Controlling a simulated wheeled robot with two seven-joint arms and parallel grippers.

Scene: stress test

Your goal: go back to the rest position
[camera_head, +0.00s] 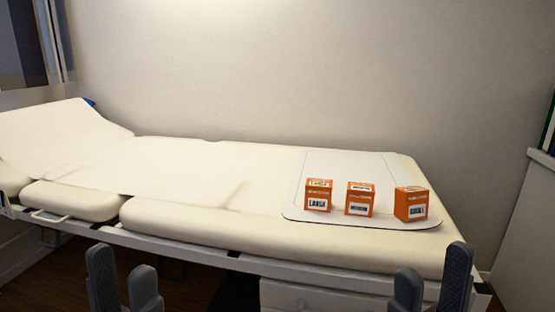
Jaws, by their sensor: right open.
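My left gripper (123,264) shows at the bottom left, in front of the bed's near side. Its two dark grey fingers point up and stand apart with nothing between them. My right gripper (433,262) shows at the bottom right, also with its fingers apart and empty. Both are in front of the bed frame and touch none of the boxes. The lower parts of both grippers and both arms are out of view.
A cream treatment bed (190,205) with a raised headrest (55,135) spans the view. On its right end lies a white mat (335,168) bearing three orange boxes: left (318,195), middle (359,198) and right (411,203). A white cabinet (530,215) stands at the right.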

